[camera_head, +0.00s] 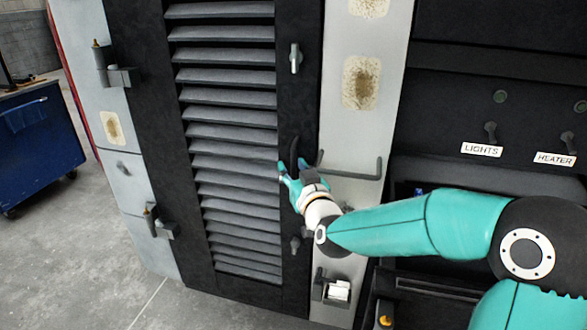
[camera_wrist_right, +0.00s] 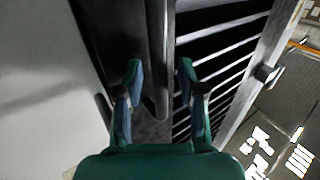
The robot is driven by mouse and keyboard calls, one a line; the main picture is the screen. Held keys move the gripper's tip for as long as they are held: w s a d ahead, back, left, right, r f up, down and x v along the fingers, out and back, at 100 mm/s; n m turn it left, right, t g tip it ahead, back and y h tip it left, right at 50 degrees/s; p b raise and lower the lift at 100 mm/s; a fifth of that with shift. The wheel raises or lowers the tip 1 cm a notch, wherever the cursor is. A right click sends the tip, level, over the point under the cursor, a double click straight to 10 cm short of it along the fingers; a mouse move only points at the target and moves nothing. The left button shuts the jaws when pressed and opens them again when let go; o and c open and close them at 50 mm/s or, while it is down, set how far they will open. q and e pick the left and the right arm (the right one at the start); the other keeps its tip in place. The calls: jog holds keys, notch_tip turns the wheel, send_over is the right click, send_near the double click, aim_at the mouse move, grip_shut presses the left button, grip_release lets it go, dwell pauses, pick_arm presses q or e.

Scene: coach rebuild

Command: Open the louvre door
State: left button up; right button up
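The louvre door (camera_head: 232,125) is black with grey slats and appears closed in its frame. Its dark upright handle (camera_head: 294,150) is on the door's right edge strip. My right gripper (camera_head: 291,170) is at the handle's lower part. In the right wrist view, the handle (camera_wrist_right: 157,70) runs between the two parted fingers of my right gripper (camera_wrist_right: 160,77), with gaps visible on both sides. Small latches sit above (camera_head: 295,58) and below (camera_head: 295,243) the handle. My left gripper is not in view.
Hinges (camera_head: 120,76) are on the door's left side. A bent dark rail (camera_head: 358,176) juts from the pale panel right of the door, close to my gripper. A blue cabinet (camera_head: 38,140) stands far left. Floor (camera_head: 75,255) in front of the left side is clear.

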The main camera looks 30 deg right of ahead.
grip_shut()
jog(key=shift+a, duration=0.1)
dwell(0.3)
